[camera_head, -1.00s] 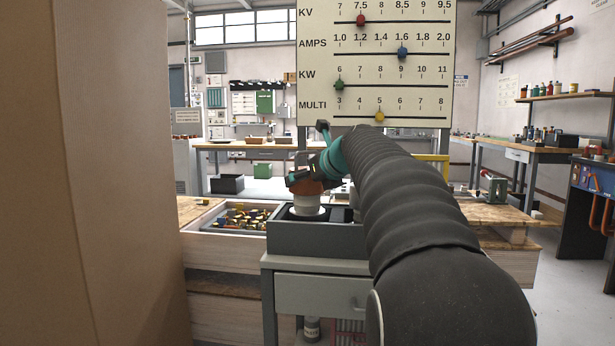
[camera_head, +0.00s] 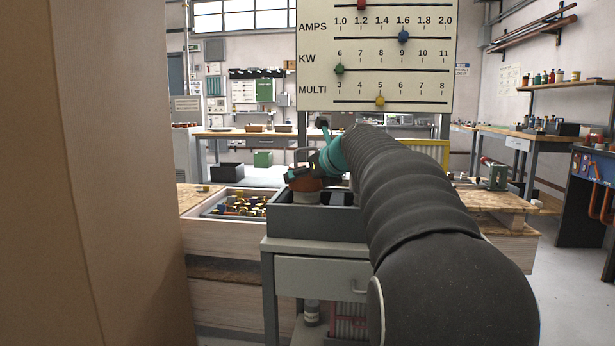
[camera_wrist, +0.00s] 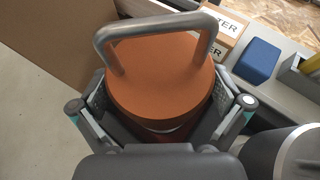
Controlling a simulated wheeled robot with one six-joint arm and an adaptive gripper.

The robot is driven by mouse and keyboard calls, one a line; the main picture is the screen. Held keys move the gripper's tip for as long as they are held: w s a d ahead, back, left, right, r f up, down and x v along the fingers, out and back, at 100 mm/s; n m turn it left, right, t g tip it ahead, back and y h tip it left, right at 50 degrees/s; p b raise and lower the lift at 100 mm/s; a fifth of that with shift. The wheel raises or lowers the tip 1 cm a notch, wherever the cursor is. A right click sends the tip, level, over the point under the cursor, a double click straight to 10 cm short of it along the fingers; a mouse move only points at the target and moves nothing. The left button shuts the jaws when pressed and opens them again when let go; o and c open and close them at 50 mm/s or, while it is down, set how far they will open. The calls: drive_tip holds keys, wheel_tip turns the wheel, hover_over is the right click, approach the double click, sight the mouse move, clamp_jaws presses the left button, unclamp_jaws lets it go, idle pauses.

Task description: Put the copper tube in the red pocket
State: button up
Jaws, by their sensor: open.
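The copper tube (camera_wrist: 160,75) stands between my gripper's fingers in the wrist view, with a grey metal handle over its copper top. My gripper (camera_wrist: 162,112) is open, with a finger on each side of the tube; I cannot tell whether they touch it. A dark red surface (camera_wrist: 178,134) shows below the tube's near rim; it may be the red pocket, mostly hidden. In the head view, the tube's pale lower part (camera_head: 307,197) is in the grey tray (camera_head: 310,222) on the cart, under my gripper (camera_head: 306,180).
A blue block (camera_wrist: 259,60) and lettered labels lie beside the tube. A wooden crate of small coloured parts (camera_head: 237,205) stands left of the tray. A large brown panel (camera_head: 90,180) fills the left. A scale board (camera_head: 375,60) rises behind.

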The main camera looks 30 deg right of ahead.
drive_tip(key=shift+r, duration=0.15)
drive_tip(key=shift+s+r, duration=0.1)
drive_tip(key=shift+s, duration=0.1)
drive_tip(key=v, duration=1.1)
drive_tip(key=shift+s+p, duration=0.25)
drive_tip(key=shift+p, duration=0.05)
drive_tip(key=shift+d+r, duration=0.1)
drive_tip(key=s+a+f+n+g, duration=0.4)
drive_tip(key=s+a+f+n, duration=0.8)
drive_tip(key=a+f+n, duration=0.4)
drive_tip(key=s+a+f+n+g, duration=0.3)
drive_tip(key=s+a+f+n, duration=0.1)
drive_tip(key=s+f+n, duration=1.1)
drive_tip(key=n, duration=0.4)
drive_tip(key=shift+f+h, duration=0.4)
drive_tip(key=shift+a, duration=0.1)
